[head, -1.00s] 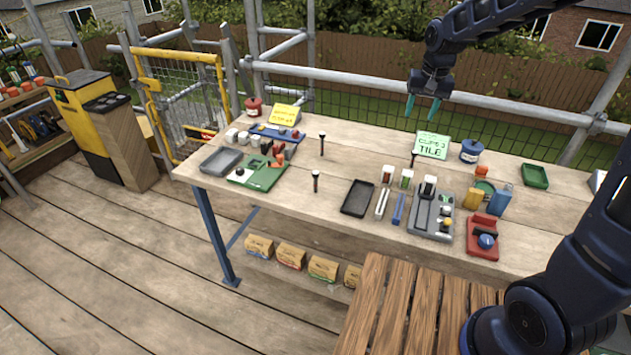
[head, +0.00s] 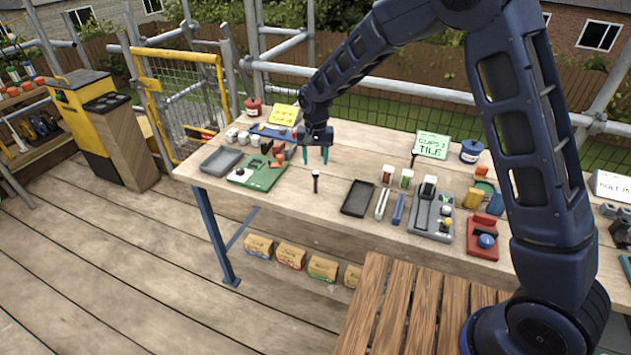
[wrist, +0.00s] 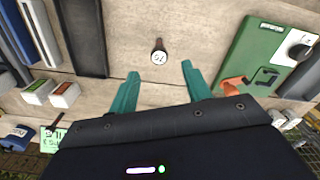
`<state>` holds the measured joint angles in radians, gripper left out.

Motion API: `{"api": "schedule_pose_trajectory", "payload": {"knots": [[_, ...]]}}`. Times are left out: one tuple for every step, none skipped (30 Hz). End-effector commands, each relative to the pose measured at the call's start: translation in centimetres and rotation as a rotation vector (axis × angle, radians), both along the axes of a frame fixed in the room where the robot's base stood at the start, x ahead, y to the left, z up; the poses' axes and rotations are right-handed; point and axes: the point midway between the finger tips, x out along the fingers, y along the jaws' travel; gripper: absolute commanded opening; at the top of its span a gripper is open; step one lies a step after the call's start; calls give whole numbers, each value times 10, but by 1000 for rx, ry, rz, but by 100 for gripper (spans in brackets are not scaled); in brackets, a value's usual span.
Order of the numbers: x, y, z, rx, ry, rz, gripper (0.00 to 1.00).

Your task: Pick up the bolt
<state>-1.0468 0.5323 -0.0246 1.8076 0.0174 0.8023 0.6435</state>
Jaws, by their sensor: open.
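A bolt (head: 315,181) stands upright on the workbench, with a dark shank. In the wrist view its pale round head (wrist: 158,57) faces the camera and bears a small mark that I cannot read surely. My gripper (head: 315,156) is open and empty, pointing down just behind this bolt. In the wrist view its two teal fingers (wrist: 160,74) are spread, with the bolt beyond the gap between their tips. A second upright bolt, seen earlier farther back, is hidden behind or under my gripper now. A white sign (head: 610,186) at the right seems to read "BOLT 75".
A green board (head: 262,182) lies left of the bolt and a dark tray (head: 357,198) right of it. A grey tray (head: 221,160) is farther left. A grey holder (head: 431,220) and red block (head: 482,240) stand right. Bare bench (head: 290,200) surrounds the bolt.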

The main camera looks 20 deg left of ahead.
Motion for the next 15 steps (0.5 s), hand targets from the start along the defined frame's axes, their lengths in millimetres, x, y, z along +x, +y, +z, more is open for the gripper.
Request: {"api": "schedule_pose_trajectory", "payload": {"knots": [[0, 0, -4, -1, 1, 0, 49], [0, 0, -6, -1, 1, 0, 49], [0, 0, -9, -1, 1, 0, 49], [0, 0, -12, -1, 1, 0, 49], [0, 0, -16, -1, 1, 0, 49], [0, 0, -21, -2, 2, 0, 49], [-1, 0, -26, -3, 1, 0, 49], [-1, 0, -30, -3, 1, 0, 49], [0, 0, -36, -1, 1, 0, 49], [0, 0, -40, -1, 1, 0, 49], [0, 0, -44, -1, 1, 0, 49], [0, 0, -49, -1, 1, 0, 49], [0, 0, -51, -1, 1, 0, 49], [0, 0, -53, 0, 0, 0, 49], [0, 0, -55, 0, 0, 0, 49]]}}
